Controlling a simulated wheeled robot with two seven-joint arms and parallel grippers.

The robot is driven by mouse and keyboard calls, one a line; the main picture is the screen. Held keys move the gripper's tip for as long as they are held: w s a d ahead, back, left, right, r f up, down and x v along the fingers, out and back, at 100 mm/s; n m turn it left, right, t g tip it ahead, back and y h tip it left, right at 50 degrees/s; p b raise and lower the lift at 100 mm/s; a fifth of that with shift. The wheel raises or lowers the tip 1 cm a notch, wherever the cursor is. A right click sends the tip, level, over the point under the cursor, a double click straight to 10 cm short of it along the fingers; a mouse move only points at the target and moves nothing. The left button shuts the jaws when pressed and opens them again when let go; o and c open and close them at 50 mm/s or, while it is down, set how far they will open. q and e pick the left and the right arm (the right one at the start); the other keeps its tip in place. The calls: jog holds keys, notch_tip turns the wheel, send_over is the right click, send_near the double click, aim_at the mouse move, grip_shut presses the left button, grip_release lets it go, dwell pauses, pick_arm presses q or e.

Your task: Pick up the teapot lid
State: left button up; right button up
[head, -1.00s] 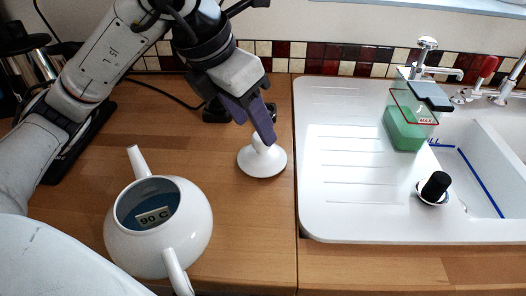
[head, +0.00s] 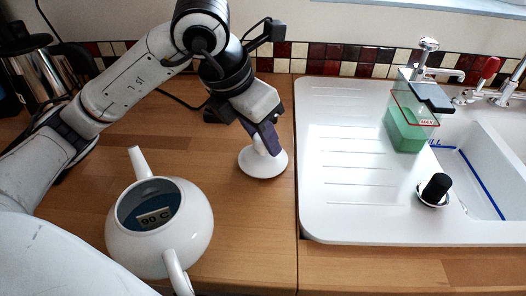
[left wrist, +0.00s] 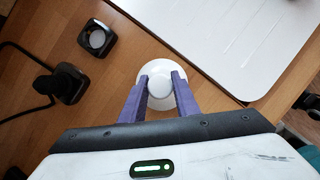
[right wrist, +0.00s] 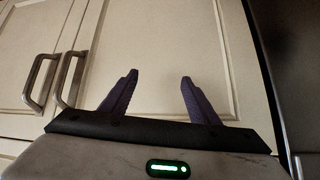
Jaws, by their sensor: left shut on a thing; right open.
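The white teapot lid (head: 262,164) sits on the wooden counter near the left edge of the white drainer. My left gripper (head: 268,140) reaches down over it and is shut on its knob, with the lid's disc on the counter. In the left wrist view the lid (left wrist: 150,74) shows between the two purple fingers (left wrist: 160,88). The white teapot (head: 192,225) stands open at the front left, a "90 C" label in its dark inside. My right gripper (right wrist: 157,95) is open and empty in the right wrist view, facing cupboard doors.
The white sink drainer (head: 345,215) lies right of the lid. A green-filled clear container (head: 408,130) and a black-topped plug (head: 436,188) are at the sink. A black socket and cable (left wrist: 62,84) lie near the lid. Cupboard handles (right wrist: 42,82) are near my right gripper.

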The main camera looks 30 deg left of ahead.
pick_arm(q)
jog(key=shift+r, duration=0.1)
notch_tip(320, 180, up, 9)
jog(key=shift+r+p, duration=0.15)
jog(key=shift+p, duration=0.25)
jog(key=shift+r, duration=0.3)
jog(key=shift+r, duration=0.1)
